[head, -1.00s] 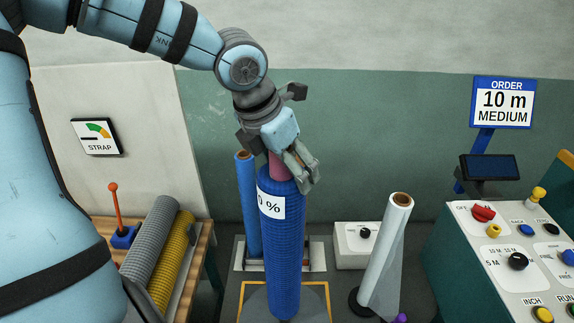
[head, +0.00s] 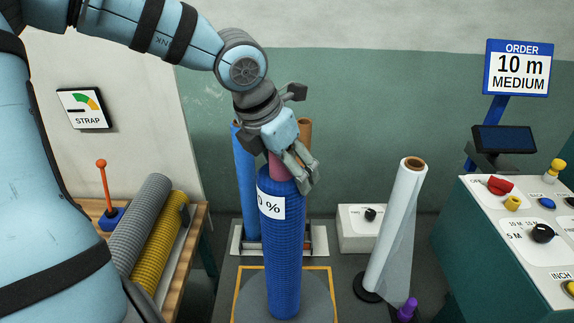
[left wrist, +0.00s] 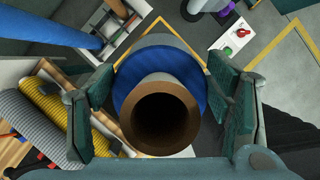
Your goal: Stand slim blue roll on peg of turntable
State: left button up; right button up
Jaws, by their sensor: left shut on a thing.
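My left gripper (head: 292,165) is shut on the reddish-brown core at the top of a blue roll (head: 282,245) with a white "0 %" label. The roll hangs upright. In the left wrist view the open core end (left wrist: 160,120) sits between the two fingers, with the blue wrap (left wrist: 160,75) below. The turntable, a grey disc (head: 320,290) inside a yellow floor outline, lies beneath and behind the roll's lower end. I cannot tell whether the roll touches it. The peg is hidden. My right gripper is not in view.
A second blue roll (head: 246,185) and a brown-cored roll stand in a rack behind. A white film roll (head: 396,225) leans at the right, near a purple-topped object (head: 408,310). A control console (head: 520,235) stands far right. A bench with grey (head: 140,225) and yellow rolls is at left.

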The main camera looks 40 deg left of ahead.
pick_arm(q)
jog(key=shift+f, duration=0.35)
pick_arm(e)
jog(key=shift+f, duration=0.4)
pick_arm(q)
jog(key=shift+r, duration=0.1)
jog(key=o, duration=2)
jog(key=shift+o, duration=0.2)
jog(key=shift+r, duration=0.1)
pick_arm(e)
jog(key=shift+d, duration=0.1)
pick_arm(q)
jog(key=s+a+r, duration=0.1)
jog(key=s+r, duration=0.1)
jog(key=s, duration=1.1)
jog(key=shift+r, duration=0.25)
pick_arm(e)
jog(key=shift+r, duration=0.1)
